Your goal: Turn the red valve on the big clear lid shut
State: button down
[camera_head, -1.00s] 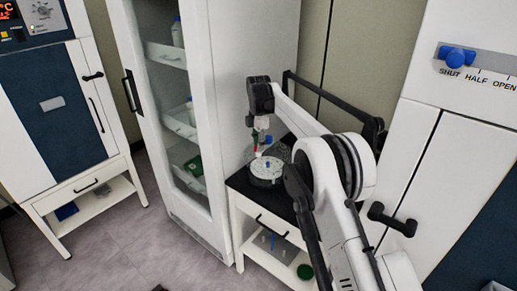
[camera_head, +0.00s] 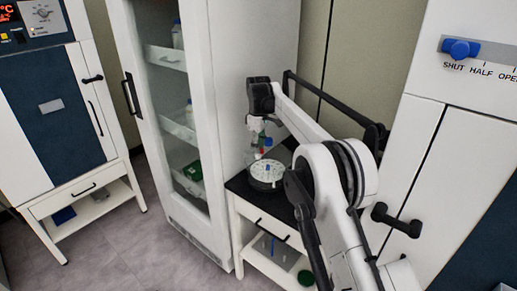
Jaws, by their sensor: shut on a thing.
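The big clear lid (camera_head: 250,157) is hard to make out above the black-topped stand, around a pale round plate stack (camera_head: 264,178). A small red valve (camera_head: 261,150) shows as a red fleck just under my gripper, and a small blue part is beside it. My gripper (camera_head: 259,140) points down over the stand and is shut on what appears to be the red valve. The fingers and the valve are tiny here, so the valve's angle and the exact grip cannot be read.
A tall white cabinet with a glass door (camera_head: 160,110) stands close left of the stand (camera_head: 240,187). A black rail (camera_head: 330,98) runs behind my arm. A white cabinet with a blue slider (camera_head: 460,48) by SHUT is at right. The floor (camera_head: 120,240) at front left is clear.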

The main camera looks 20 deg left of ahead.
jog(key=shift+m, duration=1.1)
jog(key=c, duration=1.8)
grip_release()
jog(key=shift+r, duration=0.1)
jog(key=shift+r, duration=3.65)
